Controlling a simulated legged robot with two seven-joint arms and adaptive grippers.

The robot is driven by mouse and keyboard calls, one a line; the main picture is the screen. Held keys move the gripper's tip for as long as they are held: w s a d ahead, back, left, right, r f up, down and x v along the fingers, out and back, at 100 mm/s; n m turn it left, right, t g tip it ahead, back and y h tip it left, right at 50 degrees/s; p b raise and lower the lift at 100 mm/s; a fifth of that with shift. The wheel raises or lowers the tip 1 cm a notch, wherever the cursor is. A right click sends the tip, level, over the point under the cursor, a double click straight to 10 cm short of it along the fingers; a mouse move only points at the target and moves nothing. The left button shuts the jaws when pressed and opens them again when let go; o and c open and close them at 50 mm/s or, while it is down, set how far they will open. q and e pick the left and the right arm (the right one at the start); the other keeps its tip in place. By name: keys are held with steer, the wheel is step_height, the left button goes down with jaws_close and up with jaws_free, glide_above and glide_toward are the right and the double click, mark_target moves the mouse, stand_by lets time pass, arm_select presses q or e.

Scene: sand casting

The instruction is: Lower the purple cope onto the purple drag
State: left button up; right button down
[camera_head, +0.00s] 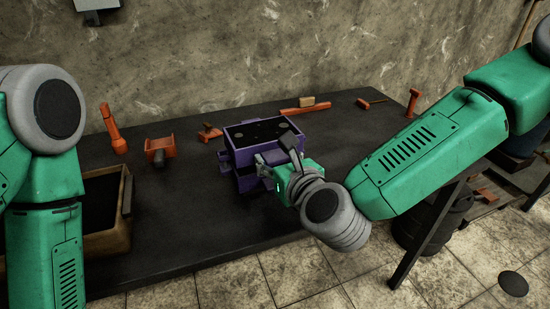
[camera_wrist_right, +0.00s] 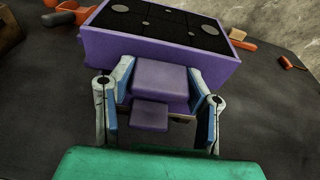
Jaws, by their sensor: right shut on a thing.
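The purple cope (camera_head: 262,132) is an open-topped box with a dark filling, above the middle of the dark table. In the right wrist view the cope (camera_wrist_right: 200,55) fills the upper part, with light round spots on its dark top. My right gripper (camera_head: 272,160) is shut on the cope's near purple handle (camera_wrist_right: 160,80), with one finger on each side. The purple drag (camera_head: 246,182) shows partly below the cope; a lower purple handle (camera_wrist_right: 150,116) also shows in the wrist view. I cannot tell whether cope and drag touch. My left gripper is out of view.
On the dark table (camera_head: 215,225) stand an orange rammer-like tool (camera_head: 112,128), an orange scoop-like piece (camera_head: 160,148) and other small orange tools (camera_head: 304,109) along the back. A wooden box (camera_head: 108,240) with dark contents is at left. The front middle of the table is clear.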

steer(key=shift+f+b, duration=1.05)
steer(key=shift+b, duration=0.05)
stand_by(1.9)
stand_by(0.3)
